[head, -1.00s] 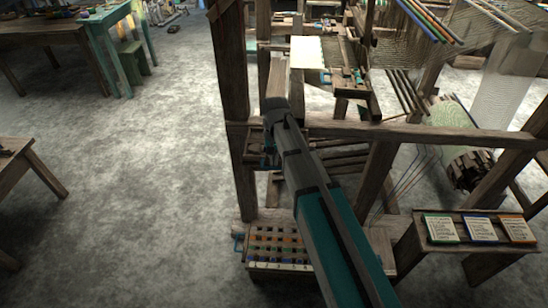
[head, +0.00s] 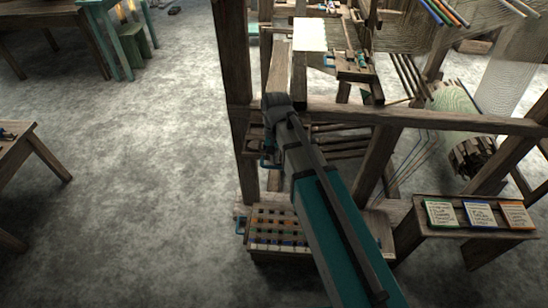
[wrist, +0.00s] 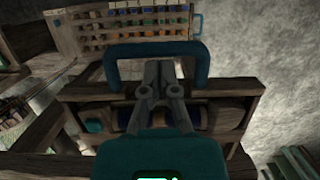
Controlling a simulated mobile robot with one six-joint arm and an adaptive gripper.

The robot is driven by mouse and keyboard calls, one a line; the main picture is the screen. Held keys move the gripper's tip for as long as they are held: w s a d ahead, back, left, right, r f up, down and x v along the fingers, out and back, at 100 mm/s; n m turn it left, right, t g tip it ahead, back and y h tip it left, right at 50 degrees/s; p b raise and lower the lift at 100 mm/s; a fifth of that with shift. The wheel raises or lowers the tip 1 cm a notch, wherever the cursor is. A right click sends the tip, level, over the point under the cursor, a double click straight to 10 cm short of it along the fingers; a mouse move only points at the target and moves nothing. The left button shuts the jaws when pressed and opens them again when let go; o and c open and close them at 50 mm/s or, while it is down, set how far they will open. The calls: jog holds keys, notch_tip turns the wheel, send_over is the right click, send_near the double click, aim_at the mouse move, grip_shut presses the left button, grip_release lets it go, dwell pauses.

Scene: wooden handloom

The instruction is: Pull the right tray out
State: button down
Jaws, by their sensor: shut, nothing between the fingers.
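A wooden tray (wrist: 88,90) with spools in it sits in the loom frame in the wrist view. A thick blue U-shaped handle (wrist: 155,49) stands out from its front board. My gripper (wrist: 157,66) is shut and empty, its fingertips showing within the outline of the handle, just below its bar. Whether they touch the bar I cannot tell. In the head view the handle (head: 267,162) shows small beside the loom's left post, and my arm hides most of the tray.
A rack of coloured bobbins (head: 283,219) with its own blue handle (head: 240,225) stands low at the loom's foot. A bench with cards (head: 475,208) is at right. Open floor (head: 150,190) lies left of the loom.

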jog(key=p+v, duration=0.9)
jog(key=shift+r, duration=0.35)
